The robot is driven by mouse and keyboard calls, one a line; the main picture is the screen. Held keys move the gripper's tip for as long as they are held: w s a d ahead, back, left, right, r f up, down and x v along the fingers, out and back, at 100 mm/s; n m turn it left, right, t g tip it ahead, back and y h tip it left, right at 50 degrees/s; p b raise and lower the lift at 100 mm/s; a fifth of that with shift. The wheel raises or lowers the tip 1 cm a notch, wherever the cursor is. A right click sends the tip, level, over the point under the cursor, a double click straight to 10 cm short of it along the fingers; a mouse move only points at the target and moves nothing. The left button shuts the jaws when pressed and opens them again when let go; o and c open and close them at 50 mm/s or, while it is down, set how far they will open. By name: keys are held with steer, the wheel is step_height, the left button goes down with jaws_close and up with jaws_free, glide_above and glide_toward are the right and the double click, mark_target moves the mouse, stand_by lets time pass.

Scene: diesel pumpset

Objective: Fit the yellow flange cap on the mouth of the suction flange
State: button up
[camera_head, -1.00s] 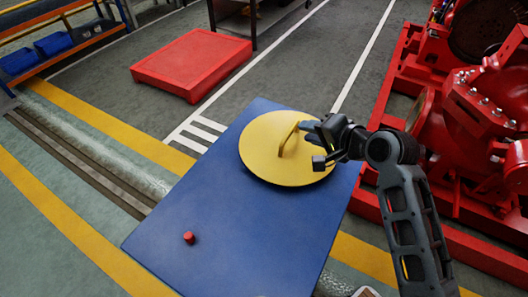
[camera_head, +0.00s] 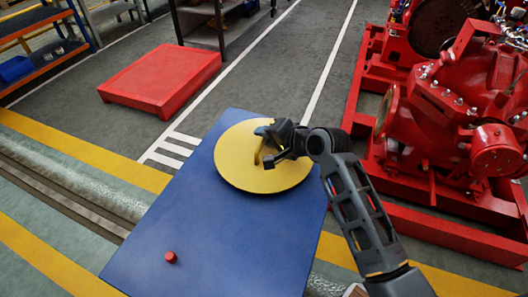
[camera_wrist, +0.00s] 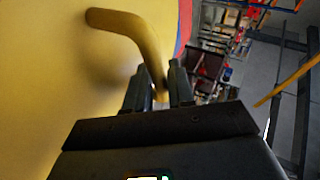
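The yellow flange cap (camera_head: 237,172) is a round disc with a raised bar handle. It lies flat on a blue table top (camera_head: 210,240). My gripper (camera_head: 268,150) is at the handle, over the middle of the cap. In the wrist view the handle (camera_wrist: 135,28) runs down between the two fingers of my gripper (camera_wrist: 158,82). The fingers stand close on either side of it; whether they press on it I cannot tell.
A small red piece (camera_head: 170,257) lies on the table's near left. The red pumpset frame (camera_head: 440,232) stands on the floor right of the table. A red platform (camera_head: 160,80) and shelving (camera_head: 40,35) are further back. Grey floor lies between table and pumpset.

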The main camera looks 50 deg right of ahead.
jaws_close()
stand_by(0.5)
